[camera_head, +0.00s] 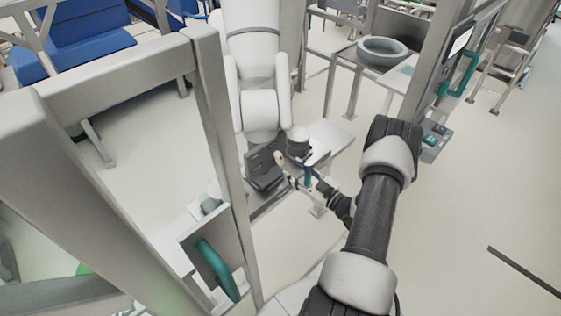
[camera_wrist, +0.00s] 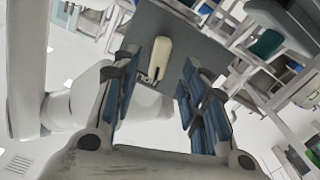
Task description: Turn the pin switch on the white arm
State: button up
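The pin switch is a cream, rounded lever (camera_wrist: 160,56) on a dark grey plate (camera_wrist: 196,48) in the wrist view. In the head view the small cream pin (camera_head: 279,158) shows beside a dark grey block (camera_head: 263,165) at the lower end of the white arm (camera_head: 252,60). My gripper (camera_wrist: 159,70) is open, with blue-padded fingers to the left and right of the lever. The lever shows between the fingertips, apart from both pads. In the head view my gripper (camera_head: 303,176) is small and close to the pin; contact cannot be told there.
A grey metal frame (camera_head: 215,130) with a teal handle (camera_head: 218,270) stands to the left of the white arm. A table with a round grey bowl (camera_head: 382,51) is at the back right. The pale floor (camera_head: 455,200) on the right is mostly free.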

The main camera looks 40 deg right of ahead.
aim_at(282, 161)
jog(key=w, duration=0.7)
jog(key=shift+w+a, duration=0.2)
jog(key=shift+a, duration=0.1)
jog(key=shift+c, duration=0.4)
jog(key=c, duration=0.6)
jog(key=shift+f+m+b, duration=0.15)
jog(key=shift+m+b, duration=0.75)
jog(key=shift+b, duration=0.1)
jog(key=shift+m, duration=0.8)
jog(key=o, duration=0.7)
jog(key=shift+s, duration=0.1)
